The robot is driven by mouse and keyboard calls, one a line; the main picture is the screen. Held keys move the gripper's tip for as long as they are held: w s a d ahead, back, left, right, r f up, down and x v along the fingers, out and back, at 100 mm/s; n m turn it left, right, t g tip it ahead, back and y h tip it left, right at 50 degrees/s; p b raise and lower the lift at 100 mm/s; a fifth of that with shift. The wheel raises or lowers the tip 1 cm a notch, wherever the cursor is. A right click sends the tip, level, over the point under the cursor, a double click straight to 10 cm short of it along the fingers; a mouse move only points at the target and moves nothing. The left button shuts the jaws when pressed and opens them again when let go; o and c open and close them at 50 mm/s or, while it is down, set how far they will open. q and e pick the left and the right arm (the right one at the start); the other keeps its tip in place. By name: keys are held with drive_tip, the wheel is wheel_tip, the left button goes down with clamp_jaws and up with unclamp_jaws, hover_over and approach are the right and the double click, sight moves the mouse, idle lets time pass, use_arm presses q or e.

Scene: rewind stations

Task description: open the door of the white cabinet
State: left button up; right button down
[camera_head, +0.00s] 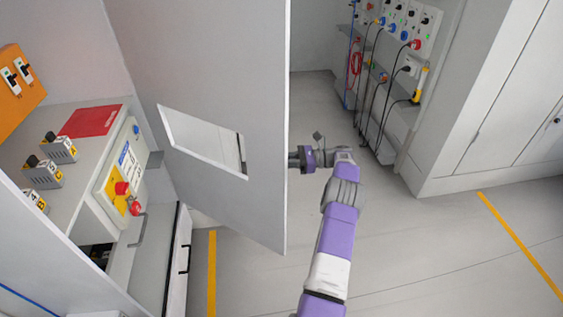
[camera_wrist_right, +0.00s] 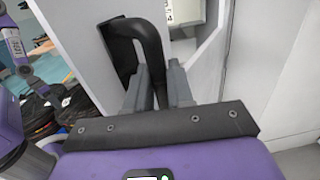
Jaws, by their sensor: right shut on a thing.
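The door (camera_head: 220,60) of the white cabinet (camera_head: 20,250) is a tall pale panel with a rectangular cut-out window, and it stands swung out from the cabinet. The cabinet's inside shows to its left. My right gripper (camera_head: 298,158) is at the door's free edge, its fingertips hidden behind the door in the head view. In the right wrist view, my right gripper (camera_wrist_right: 160,80) has its two grey fingers shut on the black curved handle (camera_wrist_right: 145,32) on the door. My left gripper is in neither view.
Inside the cabinet are a shelf with several small grey modules (camera_head: 43,174), a red plate (camera_head: 90,121) and a panel with red buttons (camera_head: 122,188). A grey panel with cables (camera_head: 405,25) and tall white cabinets (camera_head: 500,90) stand at right. Open floor (camera_head: 420,235) lies at front right.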

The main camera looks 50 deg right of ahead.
drive_tip(key=shift+w+a+r, duration=0.15)
drive_tip(key=shift+w, duration=0.2)
drive_tip(key=c, duration=1.3)
unclamp_jaws()
drive_tip(key=shift+o, duration=1)
drive_tip(key=shift+w+a, duration=0.1)
drive_tip(key=shift+w, duration=0.1)
drive_tip(key=b+v, duration=0.4)
drive_tip(key=v, duration=0.4)
drive_tip(key=shift+s, duration=0.1)
